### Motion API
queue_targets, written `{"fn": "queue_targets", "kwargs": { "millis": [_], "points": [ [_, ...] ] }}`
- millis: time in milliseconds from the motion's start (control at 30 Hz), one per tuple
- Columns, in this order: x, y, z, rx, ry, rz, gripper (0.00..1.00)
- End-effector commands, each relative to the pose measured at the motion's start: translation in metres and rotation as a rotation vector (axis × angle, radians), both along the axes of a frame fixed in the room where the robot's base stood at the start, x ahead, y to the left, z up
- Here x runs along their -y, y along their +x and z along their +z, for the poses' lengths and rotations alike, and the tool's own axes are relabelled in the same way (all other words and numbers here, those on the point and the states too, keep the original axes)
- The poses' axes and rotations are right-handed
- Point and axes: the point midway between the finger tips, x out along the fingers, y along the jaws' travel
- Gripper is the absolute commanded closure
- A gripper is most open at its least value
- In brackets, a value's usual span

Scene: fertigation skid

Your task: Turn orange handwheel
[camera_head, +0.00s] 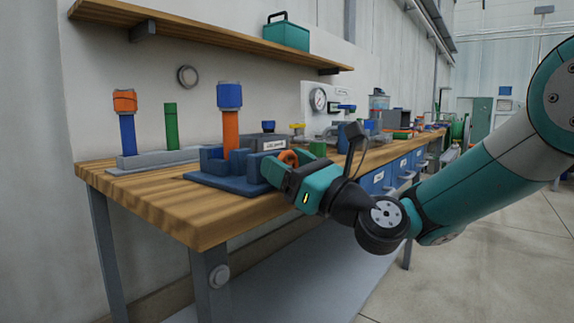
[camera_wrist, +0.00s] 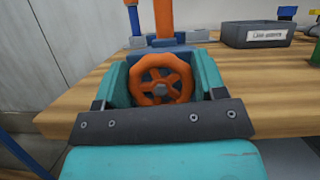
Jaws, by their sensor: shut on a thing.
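The orange handwheel (camera_wrist: 161,80) is a spoked ring with a grey hub, seen face-on in the wrist view. It sits between the two teal fingers of my gripper (camera_wrist: 164,84), which are shut on its left and right rim. In the head view my gripper (camera_head: 277,168) is at the front edge of the bench, and only part of the orange handwheel (camera_head: 289,157) shows above the fingers. The blue fixture (camera_head: 222,184) lies just behind and to the left of my gripper. The wheel's mounting behind it is hidden.
On the wooden bench (camera_head: 150,205), an orange post with a blue cap (camera_head: 230,96) stands behind the fixture. A grey rack (camera_head: 150,160) holds a blue post with an orange cap (camera_head: 125,101) and a green post (camera_head: 171,126). A labelled grey bin (camera_wrist: 256,35) stands at right.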

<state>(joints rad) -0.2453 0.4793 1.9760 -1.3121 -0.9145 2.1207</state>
Motion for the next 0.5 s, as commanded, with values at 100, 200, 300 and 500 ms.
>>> {"fn": "queue_targets", "kwargs": {
  "millis": [100,200,300,500],
  "points": [
    [0.0,-0.0001,-0.0018,0.087,-0.067,0.0,0.59],
    [-0.0003,-0.0006,-0.0011,0.187,-0.145,0.0,0.59],
    [-0.0009,-0.0013,-0.0002,0.267,-0.208,0.0,0.59],
    [-0.0017,-0.0021,-0.0005,0.317,-0.247,0.001,0.59]
  ]
}}
